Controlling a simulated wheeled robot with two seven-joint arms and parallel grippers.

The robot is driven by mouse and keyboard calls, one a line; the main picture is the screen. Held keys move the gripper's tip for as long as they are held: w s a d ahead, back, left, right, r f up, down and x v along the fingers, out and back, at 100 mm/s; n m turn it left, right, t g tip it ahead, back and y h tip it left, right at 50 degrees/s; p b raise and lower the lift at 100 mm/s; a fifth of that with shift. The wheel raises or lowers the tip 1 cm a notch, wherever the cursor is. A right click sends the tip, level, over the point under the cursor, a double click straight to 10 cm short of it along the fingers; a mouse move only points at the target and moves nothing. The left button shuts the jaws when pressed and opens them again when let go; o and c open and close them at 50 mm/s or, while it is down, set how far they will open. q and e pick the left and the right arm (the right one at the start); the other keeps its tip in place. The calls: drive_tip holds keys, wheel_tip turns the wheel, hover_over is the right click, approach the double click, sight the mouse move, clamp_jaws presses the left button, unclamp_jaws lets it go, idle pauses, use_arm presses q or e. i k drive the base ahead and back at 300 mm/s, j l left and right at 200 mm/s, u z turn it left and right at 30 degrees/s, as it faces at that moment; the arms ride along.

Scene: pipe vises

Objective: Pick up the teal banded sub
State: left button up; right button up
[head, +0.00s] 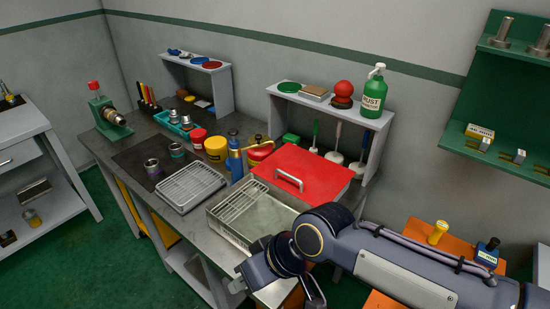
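A short grey metal sub with a teal band (177,152) stands upright on the dark mat (128,157) at the left of the workbench. A similar sub with a purple band (153,169) stands just in front of it and to its left. My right gripper (274,292) is at the bottom middle, over the bench's front right end, well to the right of both subs and nearer to me. Its fingers are partly cut off by the lower edge, so its opening is unclear. My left gripper is not in view.
A wire-rack tray (190,187), a second shallow tray (245,228) and a red lidded box (301,172) fill the bench's middle and right. A yellow tin (216,149), a blue torch (235,163) and a teal holder (172,122) stand behind. The mat's front is clear.

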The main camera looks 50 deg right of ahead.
sight(176, 151)
drive_tip(key=z, duration=1.8)
drive_tip(key=i+j, duration=0.25)
drive_tip(key=j, duration=0.35)
drive_tip(key=i+j+z, duration=0.1)
drive_tip(key=j, duration=0.5)
drive_tip(key=i+j, duration=0.3)
drive_tip(key=j, duration=0.3)
drive_tip(key=i+j+z, duration=0.1)
drive_tip(key=j, duration=0.5)
drive_tip(key=i+j, duration=0.3)
drive_tip(key=j, duration=0.35)
drive_tip(key=i+j+z, duration=0.15)
drive_tip(key=j, duration=0.5)
drive_tip(key=i+j, duration=0.2)
drive_tip(key=j, duration=0.45)
drive_tip(key=i+j+z, duration=0.1)
drive_tip(key=j, duration=0.5)
